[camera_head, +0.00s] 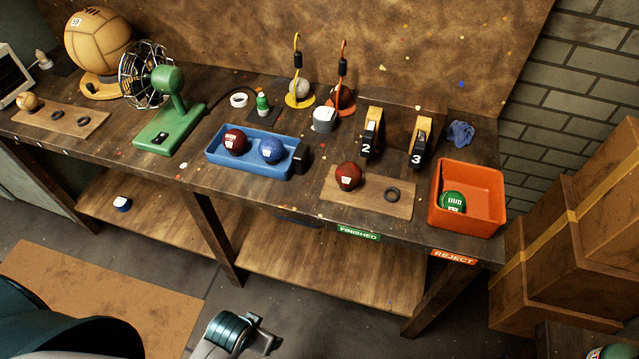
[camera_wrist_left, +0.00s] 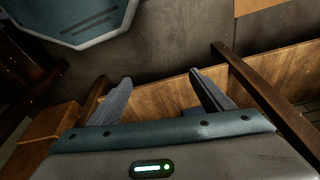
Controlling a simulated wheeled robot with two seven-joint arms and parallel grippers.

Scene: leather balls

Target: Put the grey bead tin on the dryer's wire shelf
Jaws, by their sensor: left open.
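A small grey-white tin (camera_head: 324,119), which looks like the grey bead tin, stands upright at the back of the bench, just behind the blue tray. A green machine with a round wire cage (camera_head: 146,75) stands on the bench at the left; I cannot make out a wire shelf on it. My left gripper (camera_head: 264,335) is low in front of the bench, away from the tin. In the left wrist view it is open and empty (camera_wrist_left: 163,98), with the wooden lower shelf (camera_wrist_left: 165,80) beyond its fingers. My right gripper is not in view.
The blue tray (camera_head: 214,158) holds a dark red and a blue ball. Hooked stands (camera_head: 298,70), numbered clamps (camera_head: 371,132) and an orange bin (camera_head: 470,173) with a green ball crowd the bench. Cardboard boxes (camera_head: 540,250) stand at right. The lower shelf (camera_head: 310,265) is mostly clear.

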